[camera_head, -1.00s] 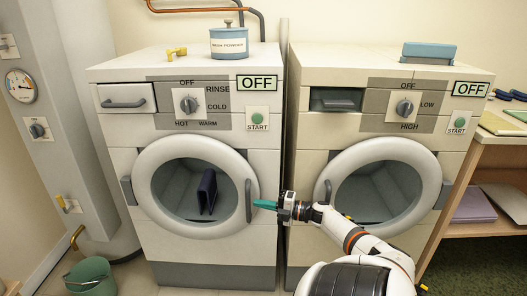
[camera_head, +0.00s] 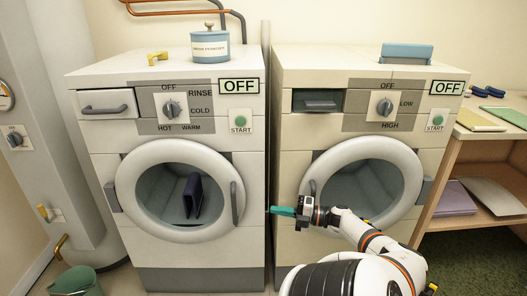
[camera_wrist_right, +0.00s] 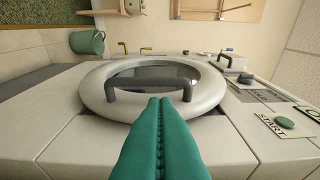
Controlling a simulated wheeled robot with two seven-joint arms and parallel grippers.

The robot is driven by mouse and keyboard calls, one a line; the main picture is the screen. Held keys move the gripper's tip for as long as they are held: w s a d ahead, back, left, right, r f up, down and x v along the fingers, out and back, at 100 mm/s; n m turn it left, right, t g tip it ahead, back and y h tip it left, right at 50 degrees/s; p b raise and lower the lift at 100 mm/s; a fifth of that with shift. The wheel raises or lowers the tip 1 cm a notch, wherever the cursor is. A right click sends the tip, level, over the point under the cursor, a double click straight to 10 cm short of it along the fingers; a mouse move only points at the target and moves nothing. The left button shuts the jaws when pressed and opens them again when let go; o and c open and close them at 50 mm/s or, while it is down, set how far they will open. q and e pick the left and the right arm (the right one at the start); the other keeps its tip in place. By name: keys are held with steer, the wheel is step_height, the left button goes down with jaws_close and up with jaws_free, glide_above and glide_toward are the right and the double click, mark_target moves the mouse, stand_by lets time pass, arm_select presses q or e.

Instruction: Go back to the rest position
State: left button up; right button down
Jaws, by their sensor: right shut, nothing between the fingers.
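My right gripper (camera_head: 272,210) has teal fingers pressed together with nothing between them. In the head view it points left, in front of the gap between the two machines. In the right wrist view the closed fingers (camera_wrist_right: 160,105) point at the dark handle (camera_wrist_right: 152,83) of the left machine's round door; I cannot tell whether they touch it. The washer (camera_head: 205,259) on the left has its round door (camera_head: 125,190) closed, with a dark blue folded item (camera_head: 193,196) visible behind the glass. My left gripper is not in view.
The dryer (camera_head: 289,180) stands right of the washer, its round door closed. A blue washing powder tin (camera_head: 210,47) and a yellow object (camera_head: 157,57) are on the washer. A green bucket (camera_head: 76,282) stands at lower left. A wooden shelf unit (camera_head: 478,150) is at right.

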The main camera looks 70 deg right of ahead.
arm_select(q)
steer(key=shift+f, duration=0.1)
arm_select(e)
steer(key=shift+s+d, duration=0.15)
steer(key=shift+s, duration=0.75)
